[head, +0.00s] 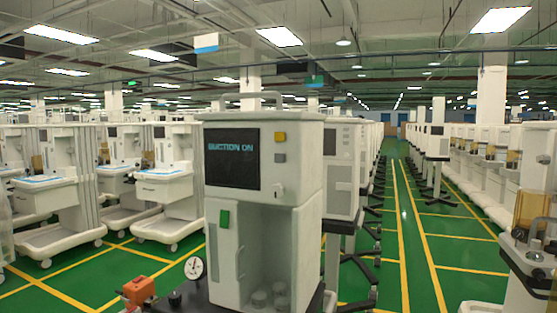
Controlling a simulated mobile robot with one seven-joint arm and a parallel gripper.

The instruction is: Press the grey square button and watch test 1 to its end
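A tall white cart unit (312,185) stands in the middle of the head view, facing me. Its dark screen (231,170) shows light blue text that appears to read "SUCTION ON". To the right of the screen, a grey square button (280,158) sits just below a yellow square button (280,137). A small white knob or switch (279,190) is lower on the same panel. Nothing covers the grey button. I cannot tell whether it is pressed in. My gripper is not in view.
A green square (224,219) is on the unit's lower front. A round gauge (194,268) and an orange part (139,290) are at its lower left. Rows of white carts (170,190) stand on both sides. A green aisle (412,240) with yellow lines is free at right.

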